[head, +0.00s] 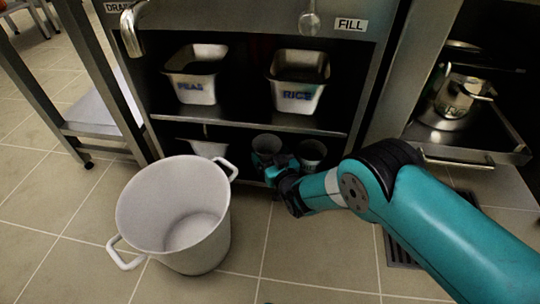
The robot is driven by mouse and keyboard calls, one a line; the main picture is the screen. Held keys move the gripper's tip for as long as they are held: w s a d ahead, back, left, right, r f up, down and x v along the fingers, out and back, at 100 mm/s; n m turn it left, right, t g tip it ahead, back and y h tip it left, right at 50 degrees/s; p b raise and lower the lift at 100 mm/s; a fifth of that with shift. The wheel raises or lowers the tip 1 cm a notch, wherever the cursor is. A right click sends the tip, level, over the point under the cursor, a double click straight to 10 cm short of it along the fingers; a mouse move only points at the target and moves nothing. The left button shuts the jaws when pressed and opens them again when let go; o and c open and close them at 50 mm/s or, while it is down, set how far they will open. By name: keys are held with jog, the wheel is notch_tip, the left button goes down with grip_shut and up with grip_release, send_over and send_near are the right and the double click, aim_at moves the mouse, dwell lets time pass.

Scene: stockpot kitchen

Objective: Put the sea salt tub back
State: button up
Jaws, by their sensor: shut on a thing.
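My gripper (274,170) is low in front of the unit's bottom shelf, shut on a small dark grey open-topped tub (266,143). This appears to be the sea salt tub, but no label on it can be read. The tub stands roughly upright at the bottom shelf's opening. My gripper hides its lower part, so I cannot tell whether it touches the shelf. A similar grey tub (313,148) is close to its right, partly behind my wrist.
A large white stockpot (176,213) stands on the floor at left, empty inside. The middle shelf (240,119) above my gripper holds the PEAS bin (195,90) and the RICE bin (297,97). Another pale bin (208,149) is on the bottom shelf. An open drawer (470,143) juts out at right.

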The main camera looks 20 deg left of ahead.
jog(key=shift+f, duration=0.25)
jog(key=o, duration=0.8)
jog(key=shift+s+d+r+p, duration=0.2)
jog(key=shift+d+r+p, duration=0.05)
jog(key=shift+r+p, duration=0.15)
jog(key=p+v, duration=0.6)
jog(key=v, duration=0.5)
jog(key=shift+s+d+f, duration=0.15)
jog(key=shift+f, duration=0.05)
